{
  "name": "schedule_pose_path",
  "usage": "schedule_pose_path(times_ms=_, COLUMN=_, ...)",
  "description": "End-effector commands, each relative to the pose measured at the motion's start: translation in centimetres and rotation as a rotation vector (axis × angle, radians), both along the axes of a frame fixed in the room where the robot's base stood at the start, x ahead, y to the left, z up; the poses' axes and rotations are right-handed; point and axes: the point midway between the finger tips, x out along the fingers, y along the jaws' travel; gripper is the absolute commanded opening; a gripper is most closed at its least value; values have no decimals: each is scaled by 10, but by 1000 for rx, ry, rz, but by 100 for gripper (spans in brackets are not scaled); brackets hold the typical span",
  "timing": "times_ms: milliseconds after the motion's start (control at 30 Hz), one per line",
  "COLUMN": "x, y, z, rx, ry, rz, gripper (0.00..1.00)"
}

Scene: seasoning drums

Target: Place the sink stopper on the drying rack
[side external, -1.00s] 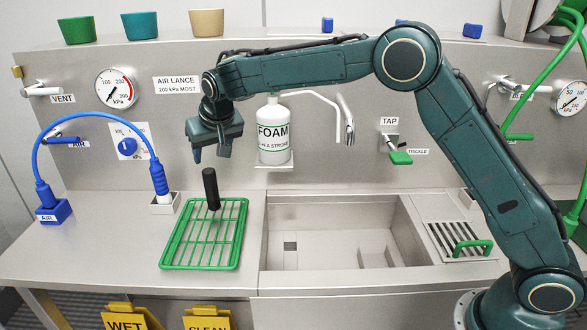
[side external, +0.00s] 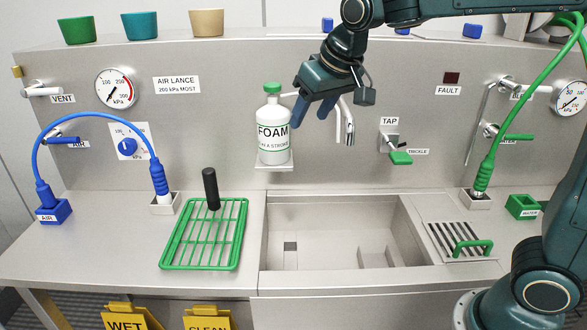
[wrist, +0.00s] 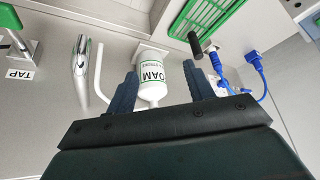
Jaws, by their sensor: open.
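The drying rack (side external: 163,262) is a green wire tray on the counter left of the sink. An upright black handle (side external: 210,188), which looks like the sink stopper's, stands at the rack's back edge; its lower end cannot be made out clearly. The rack (wrist: 172,30) and black handle (wrist: 195,44) also show in the wrist view. My gripper (side external: 311,115) is open and empty, well above and right of the rack, near the foam bottle. Its fingers are spread in the wrist view (wrist: 160,72).
The foam bottle (side external: 273,142) stands on a small wall shelf beside my gripper, with a spout (side external: 349,130) to its right. The sink (side external: 330,225) is open below. A blue air hose (side external: 100,117) arches at left; a green hose (side external: 520,90) hangs at right.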

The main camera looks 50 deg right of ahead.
Motion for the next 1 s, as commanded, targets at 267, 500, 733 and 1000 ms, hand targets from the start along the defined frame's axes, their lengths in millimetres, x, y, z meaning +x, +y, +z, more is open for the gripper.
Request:
schedule_pose_path(times_ms=267, x=-86, y=-21, z=3, rx=0, ry=0, rz=31, gripper=53)
schedule_pose_path(times_ms=500, x=-155, y=-31, z=-12, rx=-2, ry=3, rz=59, gripper=53)
schedule_pose_path(times_ms=733, x=-213, y=-34, z=-37, rx=-6, ry=5, rz=85, gripper=53)
schedule_pose_path(times_ms=1000, x=-242, y=-34, z=-55, rx=-9, ry=7, rz=102, gripper=53)
